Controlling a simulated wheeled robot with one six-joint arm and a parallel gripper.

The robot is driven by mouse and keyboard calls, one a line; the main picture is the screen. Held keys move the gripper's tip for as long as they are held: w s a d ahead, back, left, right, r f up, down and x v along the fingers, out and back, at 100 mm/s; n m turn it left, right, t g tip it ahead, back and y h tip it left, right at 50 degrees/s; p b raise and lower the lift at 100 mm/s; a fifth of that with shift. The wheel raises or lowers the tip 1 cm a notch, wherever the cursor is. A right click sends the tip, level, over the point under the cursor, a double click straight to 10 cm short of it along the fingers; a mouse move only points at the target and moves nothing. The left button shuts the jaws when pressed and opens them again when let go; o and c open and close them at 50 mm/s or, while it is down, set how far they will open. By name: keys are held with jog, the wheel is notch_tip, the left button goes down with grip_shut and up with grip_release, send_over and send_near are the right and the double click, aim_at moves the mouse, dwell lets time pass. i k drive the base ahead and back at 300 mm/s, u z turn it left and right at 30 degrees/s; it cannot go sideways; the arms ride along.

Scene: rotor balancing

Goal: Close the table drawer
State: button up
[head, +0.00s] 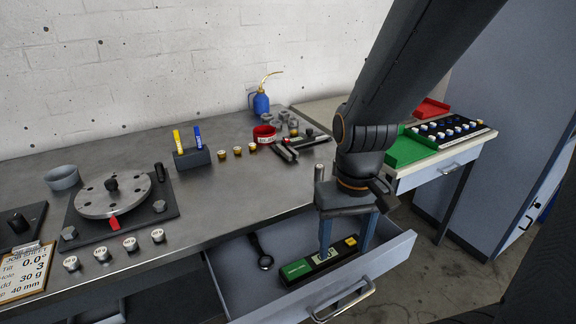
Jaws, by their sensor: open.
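The table drawer (377,272) under the metal workbench (225,197) is pulled open toward me. Its front carries a bar handle (345,301). Inside the drawer lie a dark wrench (262,252) and a dark case with a green label (297,269) and a yellow patch. My gripper (345,252) points down over the drawer, its blue fingers apart over the case. I cannot tell whether the fingers touch the case. The arm hides part of the drawer's right side and the bench edge behind it.
On the bench stand a rotor disc (113,194), several small weights, a marker holder (192,158), a red tape roll (264,134) and a blue oil can (261,103). A side table with a closed drawer (445,168) and green tray (408,150) is at right. Floor shows right of the drawer.

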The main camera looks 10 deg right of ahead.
aim_at(248, 294)
jog(key=z, duration=1.55)
jog(key=k, duration=1)
jog(key=u, duration=0.95)
jog(key=i, duration=0.5)
